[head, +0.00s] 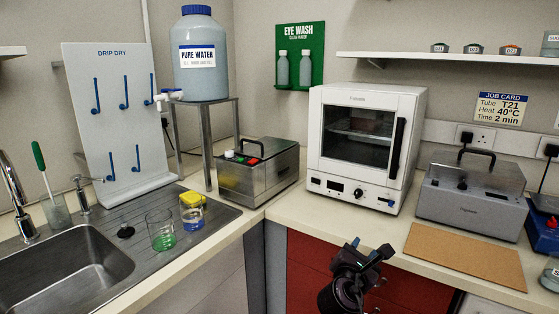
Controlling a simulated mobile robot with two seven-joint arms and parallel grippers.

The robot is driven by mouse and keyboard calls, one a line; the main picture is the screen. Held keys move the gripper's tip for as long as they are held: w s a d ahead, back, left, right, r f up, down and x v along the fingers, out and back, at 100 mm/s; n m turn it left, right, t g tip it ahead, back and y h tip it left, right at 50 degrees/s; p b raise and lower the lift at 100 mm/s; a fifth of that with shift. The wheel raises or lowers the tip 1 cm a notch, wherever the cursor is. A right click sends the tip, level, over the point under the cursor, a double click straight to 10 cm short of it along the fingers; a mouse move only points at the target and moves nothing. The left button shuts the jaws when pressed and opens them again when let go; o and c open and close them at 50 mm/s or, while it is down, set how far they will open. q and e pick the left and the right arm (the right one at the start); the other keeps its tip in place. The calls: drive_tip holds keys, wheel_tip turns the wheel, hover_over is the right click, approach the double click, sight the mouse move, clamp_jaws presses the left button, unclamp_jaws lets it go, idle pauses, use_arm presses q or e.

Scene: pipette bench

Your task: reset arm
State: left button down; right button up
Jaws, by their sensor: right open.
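My right gripper (367,254) is dark and shows at the bottom centre, in front of the red drawer fronts (302,256) and close to the counter's front edge. It is open, and I see nothing between its fingers. The rest of that arm is mostly out of view below. My left gripper is not in view.
A white oven (365,148) stands at the corner of the counter (330,213). A steel bath (471,192) and a cork mat (466,256) lie to its right.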

use_arm(q)
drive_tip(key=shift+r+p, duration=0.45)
drive_tip(key=shift+p, duration=0.05)
use_arm(e)
drive_tip(key=s+d+f+m+g+y, duration=0.1)
drive_tip(key=s+d+f+m+y, duration=0.1)
drive_tip(key=s+f+m, duration=0.5)
drive_tip(key=s+d+f+m+g+y, duration=0.1)
drive_tip(key=s+d+f+m+y, duration=0.2)
drive_tip(key=s+f+m, duration=0.5)
drive_tip(key=s+d+f+m+g+y, duration=0.2)
drive_tip(key=s+f+m, duration=0.6)
drive_tip(key=s, duration=1.5)
drive_tip(key=shift+d+m+y, duration=0.2)
drive_tip(key=shift+m+y, duration=0.2)
drive_tip(key=shift+y, duration=0.7)
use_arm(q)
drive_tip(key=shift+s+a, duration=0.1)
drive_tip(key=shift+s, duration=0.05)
use_arm(e)
drive_tip(key=shift+s, duration=0.1)
